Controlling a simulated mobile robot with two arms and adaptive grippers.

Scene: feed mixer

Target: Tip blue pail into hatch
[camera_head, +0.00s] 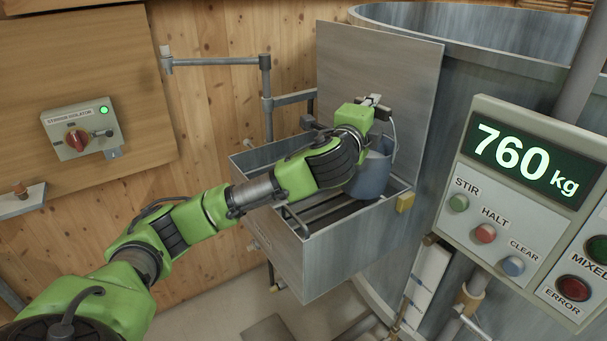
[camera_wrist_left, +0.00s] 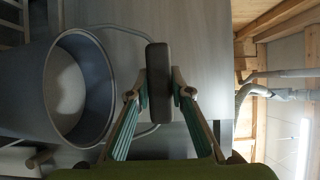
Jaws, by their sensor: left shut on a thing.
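The blue-grey pail (camera_head: 371,176) is over the open hatch (camera_head: 283,235), a metal box with dark bars across its mouth. My forearm hides part of the pail. My left gripper (camera_head: 374,103) is above the pail and shut on the grip of its wire handle. In the left wrist view, the gripper (camera_wrist_left: 159,90) has its fingers on either side of the dark grip (camera_wrist_left: 158,82). The pail (camera_wrist_left: 48,85) shows at the left there, with its round mouth and a pale inside. I cannot tell whether it touches the bars. My right gripper is not in view.
The raised metal lid (camera_head: 385,65) stands behind the pail, in front of the large round tank (camera_head: 470,60). A control panel (camera_head: 515,190) reading 760 kg is at the right. An isolator box (camera_head: 82,130) with a lit green lamp is on the wooden wall at the left.

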